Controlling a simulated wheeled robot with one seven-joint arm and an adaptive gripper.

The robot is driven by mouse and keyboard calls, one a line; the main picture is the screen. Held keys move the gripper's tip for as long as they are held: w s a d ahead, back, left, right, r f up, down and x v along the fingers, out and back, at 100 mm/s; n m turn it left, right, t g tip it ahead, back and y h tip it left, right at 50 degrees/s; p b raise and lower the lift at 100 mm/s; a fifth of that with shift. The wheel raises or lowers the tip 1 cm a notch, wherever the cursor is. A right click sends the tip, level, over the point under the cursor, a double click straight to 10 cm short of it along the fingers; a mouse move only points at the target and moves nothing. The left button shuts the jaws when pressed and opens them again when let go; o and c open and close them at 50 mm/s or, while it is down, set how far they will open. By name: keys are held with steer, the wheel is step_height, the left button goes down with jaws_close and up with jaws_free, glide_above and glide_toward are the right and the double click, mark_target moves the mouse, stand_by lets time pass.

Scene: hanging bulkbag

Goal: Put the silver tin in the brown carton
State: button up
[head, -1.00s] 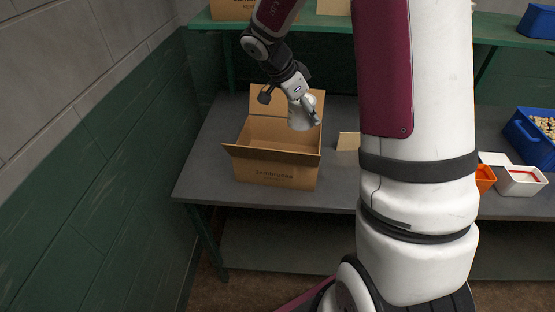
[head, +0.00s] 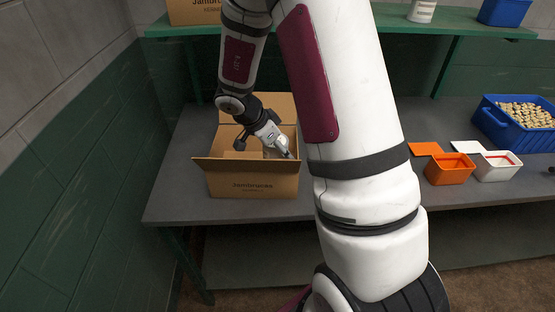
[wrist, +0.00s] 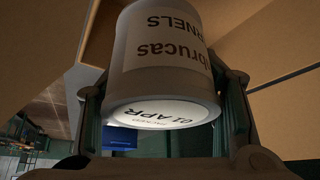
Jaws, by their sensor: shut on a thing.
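The brown carton (head: 252,187) stands open on the grey bench, its flaps spread. My gripper (head: 281,150) is down in the carton's opening, near its right side. In the wrist view my gripper is shut on the silver tin (wrist: 165,50), a finger on each side of it. The tin looks pale grey, with dark lettering on its side and a date on its white end face. Brown carton panels (wrist: 275,45) surround it there. In the head view the tin is mostly hidden by my gripper and the carton. I cannot tell whether it touches the carton's floor.
An orange bin (head: 449,170), a white bin (head: 497,168) and a blue crate (head: 528,137) of pale pieces stand on the bench at right. A green shelf (head: 470,25) above holds another carton (head: 193,12), a white container (head: 421,10) and a blue box (head: 503,12).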

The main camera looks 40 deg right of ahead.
steer(key=shift+f, duration=1.95)
steer(key=shift+f, duration=0.4)
steer(key=shift+f, duration=0.2)
steer(key=o, duration=1.3)
